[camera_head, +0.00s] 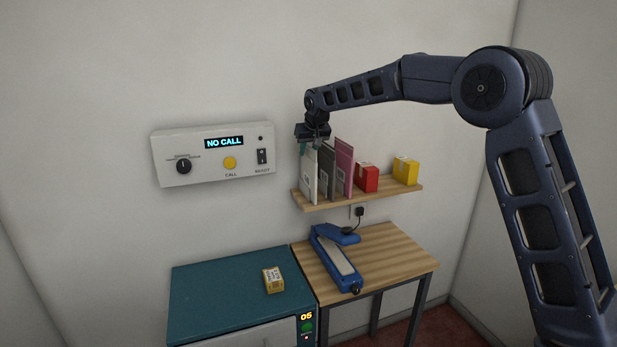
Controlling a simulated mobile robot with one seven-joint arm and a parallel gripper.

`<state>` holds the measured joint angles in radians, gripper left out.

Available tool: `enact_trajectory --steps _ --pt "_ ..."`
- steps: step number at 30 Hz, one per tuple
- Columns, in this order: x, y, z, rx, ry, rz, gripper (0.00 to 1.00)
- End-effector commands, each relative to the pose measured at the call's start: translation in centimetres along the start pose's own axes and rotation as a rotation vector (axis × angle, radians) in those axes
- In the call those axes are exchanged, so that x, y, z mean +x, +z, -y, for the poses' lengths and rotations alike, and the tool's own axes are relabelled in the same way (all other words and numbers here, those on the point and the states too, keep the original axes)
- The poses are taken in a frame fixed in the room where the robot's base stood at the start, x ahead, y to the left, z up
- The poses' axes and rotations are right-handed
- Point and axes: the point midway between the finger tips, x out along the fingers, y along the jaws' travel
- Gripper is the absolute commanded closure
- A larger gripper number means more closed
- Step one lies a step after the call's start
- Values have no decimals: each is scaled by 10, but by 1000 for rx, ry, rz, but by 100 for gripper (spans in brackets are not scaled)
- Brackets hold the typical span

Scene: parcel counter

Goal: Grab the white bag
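The white bag (309,178) stands upright at the left end of the wall shelf, beside a dark grey one (328,172) and a pink one (344,168). My gripper (313,145) points down at the top edge of the white bag, with a finger showing in front of its upper left. The fingertips are small and partly overlap the bags' tops, so I cannot tell whether they are open, shut or touching the white bag.
The wooden shelf (365,196) also holds a red box (366,178) and a yellow box (406,170). Below stand a wooden table (400,262) with a blue device (330,255) and a teal-topped cabinet (225,290) with a small yellow box (273,280). A control panel (213,155) reads "NO CALL".

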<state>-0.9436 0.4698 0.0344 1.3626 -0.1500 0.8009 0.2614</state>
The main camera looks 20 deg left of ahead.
Motion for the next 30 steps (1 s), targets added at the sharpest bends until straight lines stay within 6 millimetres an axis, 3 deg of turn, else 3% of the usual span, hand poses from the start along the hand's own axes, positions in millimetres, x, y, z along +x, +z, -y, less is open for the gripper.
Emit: enact_trajectory --steps 10,15,26,30 --pt "1 1 0 0 0 0 72" --pt "1 0 0 0 0 0 100" --pt "0 0 0 0 -1 -1 100" --pt "-9 -3 1 0 -2 -3 100"
